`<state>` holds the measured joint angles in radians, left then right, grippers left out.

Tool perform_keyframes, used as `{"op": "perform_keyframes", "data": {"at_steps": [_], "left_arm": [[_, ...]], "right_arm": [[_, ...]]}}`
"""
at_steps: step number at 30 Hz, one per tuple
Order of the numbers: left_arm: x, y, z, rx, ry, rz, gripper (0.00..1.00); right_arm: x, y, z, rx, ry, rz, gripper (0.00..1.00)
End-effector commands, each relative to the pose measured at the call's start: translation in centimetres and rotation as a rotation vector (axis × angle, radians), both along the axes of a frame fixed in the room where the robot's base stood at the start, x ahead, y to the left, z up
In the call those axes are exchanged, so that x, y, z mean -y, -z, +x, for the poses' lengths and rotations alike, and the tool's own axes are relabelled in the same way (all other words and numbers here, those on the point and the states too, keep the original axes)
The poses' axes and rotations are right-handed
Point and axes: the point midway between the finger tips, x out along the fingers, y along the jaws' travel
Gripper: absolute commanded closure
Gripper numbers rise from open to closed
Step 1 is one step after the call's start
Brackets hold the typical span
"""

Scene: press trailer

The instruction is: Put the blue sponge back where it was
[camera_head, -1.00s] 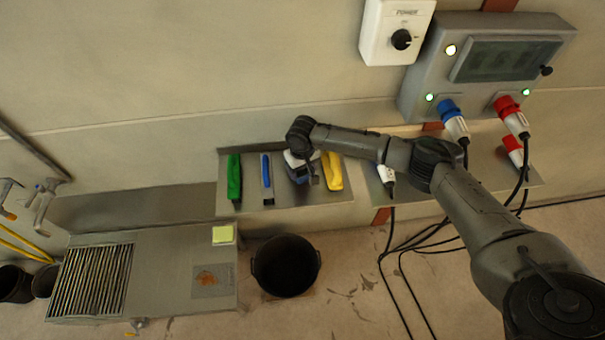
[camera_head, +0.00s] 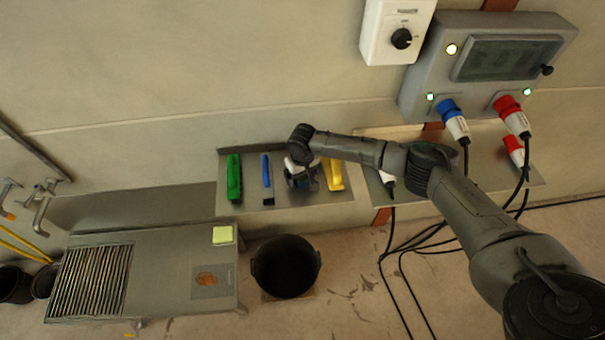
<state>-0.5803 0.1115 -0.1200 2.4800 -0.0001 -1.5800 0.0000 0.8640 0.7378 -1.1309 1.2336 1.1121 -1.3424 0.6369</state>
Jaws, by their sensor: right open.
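My right gripper (camera_head: 300,181) is over the right part of the grey shelf (camera_head: 250,203), between a blue-handled tool and a yellow object. It points down and is open. A small patch of blue (camera_head: 290,184) shows at its jaws, partly hidden by the gripper. This may be the blue sponge; I cannot tell whether it touches the shelf or the fingers. My left gripper is not in view.
On the shelf are a green object (camera_head: 234,178), the blue-handled tool (camera_head: 267,172) and the yellow object (camera_head: 333,174). A black bucket (camera_head: 286,286) stands below. A metal bench (camera_head: 170,255) with a yellow pad (camera_head: 222,235) is at left. Cables hang from the plugs at right.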

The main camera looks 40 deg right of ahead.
Motion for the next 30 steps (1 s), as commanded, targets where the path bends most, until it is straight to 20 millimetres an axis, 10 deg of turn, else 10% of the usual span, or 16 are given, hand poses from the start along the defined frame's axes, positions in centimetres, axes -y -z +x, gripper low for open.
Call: {"op": "perform_keyframes", "data": {"at_steps": [30], "left_arm": [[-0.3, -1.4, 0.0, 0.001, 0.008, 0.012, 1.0]], "right_arm": [[0.0, -12.0, 0.0, 0.002, 0.0, 0.0, 0.1]]}}
